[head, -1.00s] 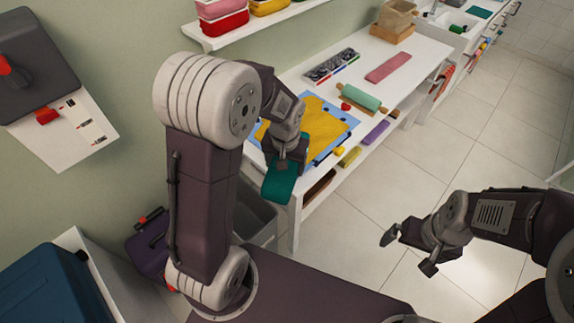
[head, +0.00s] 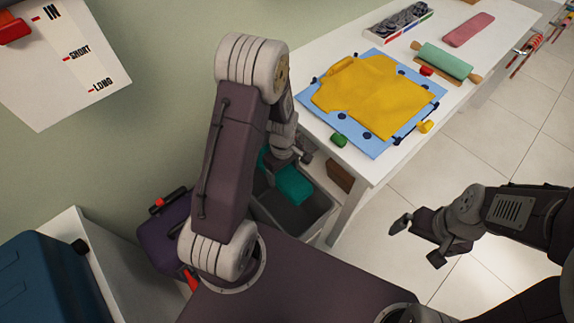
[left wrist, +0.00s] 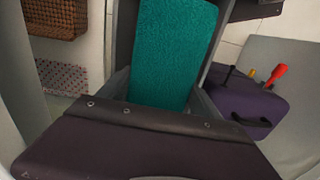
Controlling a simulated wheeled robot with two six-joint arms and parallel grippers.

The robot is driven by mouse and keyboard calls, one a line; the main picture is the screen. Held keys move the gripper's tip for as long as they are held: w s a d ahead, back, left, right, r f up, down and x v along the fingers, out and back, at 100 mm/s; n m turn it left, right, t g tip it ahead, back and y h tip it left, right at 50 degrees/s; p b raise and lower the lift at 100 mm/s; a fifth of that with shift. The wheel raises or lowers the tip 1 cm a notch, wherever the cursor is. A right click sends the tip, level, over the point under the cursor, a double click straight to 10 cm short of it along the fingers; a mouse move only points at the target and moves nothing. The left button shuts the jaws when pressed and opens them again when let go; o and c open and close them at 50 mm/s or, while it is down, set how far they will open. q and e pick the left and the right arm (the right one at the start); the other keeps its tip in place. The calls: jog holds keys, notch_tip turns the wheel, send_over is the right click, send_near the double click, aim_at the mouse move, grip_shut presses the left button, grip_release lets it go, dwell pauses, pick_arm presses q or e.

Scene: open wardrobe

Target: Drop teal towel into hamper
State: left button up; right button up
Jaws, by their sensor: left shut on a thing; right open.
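The teal towel (head: 294,184) hangs from my left gripper (head: 290,162), which is shut on it. In the head view the towel is over the opening of the grey hamper (head: 322,206), beside the table's near end. My left arm hides part of the towel and hamper. In the left wrist view the towel (left wrist: 172,50) runs up the middle, with grey hamper walls around it. I cannot tell whether the towel touches the inside. My right gripper (head: 420,240) is open and empty above the floor at the right.
A white table (head: 362,165) holds a yellow shirt (head: 375,95) on a blue board, a rolling pin (head: 445,62) and a pink folded cloth (head: 469,29). A purple bag (head: 163,240) sits left of my left arm.

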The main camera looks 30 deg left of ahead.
pick_arm(q)
jog(key=shift+f, duration=0.3)
jog(key=shift+s+a+r, duration=0.1)
jog(key=shift+s+r, duration=0.1)
jog(key=shift+s, duration=0.1)
jog(key=shift+w+f+b, duration=0.1)
jog(key=shift+f+b, duration=0.25)
jog(key=shift+f, duration=0.1)
notch_tip(320, 180, down, 17)
jog(key=b, duration=1.7)
pick_arm(e)
notch_tip(320, 180, down, 18)
jog(key=shift+s, duration=0.2)
pick_arm(q)
jog(key=shift+f+b, duration=0.35)
jog(key=shift+f, duration=0.3)
pick_arm(e)
jog(key=shift+f, duration=0.2)
pick_arm(q)
jog(key=o, duration=1.1)
jog(key=shift+c, duration=0.2)
